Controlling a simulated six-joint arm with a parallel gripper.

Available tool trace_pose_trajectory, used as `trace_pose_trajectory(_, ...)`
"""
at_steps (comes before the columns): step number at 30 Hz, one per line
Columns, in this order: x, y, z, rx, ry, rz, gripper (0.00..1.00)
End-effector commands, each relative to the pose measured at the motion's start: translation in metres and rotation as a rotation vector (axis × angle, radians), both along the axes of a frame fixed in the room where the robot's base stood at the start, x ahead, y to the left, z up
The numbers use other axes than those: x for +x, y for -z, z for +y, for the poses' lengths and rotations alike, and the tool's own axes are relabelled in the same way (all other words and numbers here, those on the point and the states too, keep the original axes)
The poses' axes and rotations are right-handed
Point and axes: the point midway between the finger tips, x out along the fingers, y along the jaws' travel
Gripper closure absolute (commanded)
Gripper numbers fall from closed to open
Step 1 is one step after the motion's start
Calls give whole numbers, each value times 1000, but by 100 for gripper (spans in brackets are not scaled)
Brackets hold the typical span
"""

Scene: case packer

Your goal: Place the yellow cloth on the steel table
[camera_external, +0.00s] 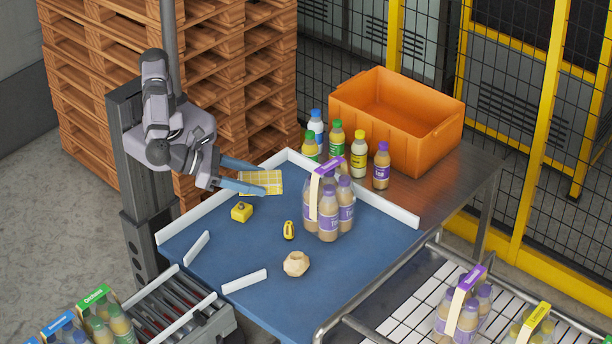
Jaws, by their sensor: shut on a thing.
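The yellow checked cloth (262,181) is at the tips of my gripper (243,180). My gripper's blue fingers are shut on the cloth's left side. The cloth looks spread out and lies over the back left part of the blue surface; I cannot tell if it hangs above it or touches it. The steel table (447,180) is the grey metal top at the back right, beyond a low white rail.
The blue surface (230,262) holds a yellow block (241,212), a small yellow tool (289,230), a crumpled beige ball (296,264) and a purple-handled bottle pack (329,205). Several bottles (359,155) and an orange crate (440,133) stand on the steel table, whose right front part is bare.

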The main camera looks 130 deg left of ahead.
Motion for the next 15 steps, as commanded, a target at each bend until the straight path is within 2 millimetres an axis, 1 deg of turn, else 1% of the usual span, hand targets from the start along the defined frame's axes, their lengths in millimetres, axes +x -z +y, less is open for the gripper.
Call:
trace_pose_trajectory(2,0,-1,0,0,0,0,73)
trace_pose_trajectory(7,0,7,0,0,0,0,73)
trace_pose_trajectory(15,0,39,0,0,0,0,73)
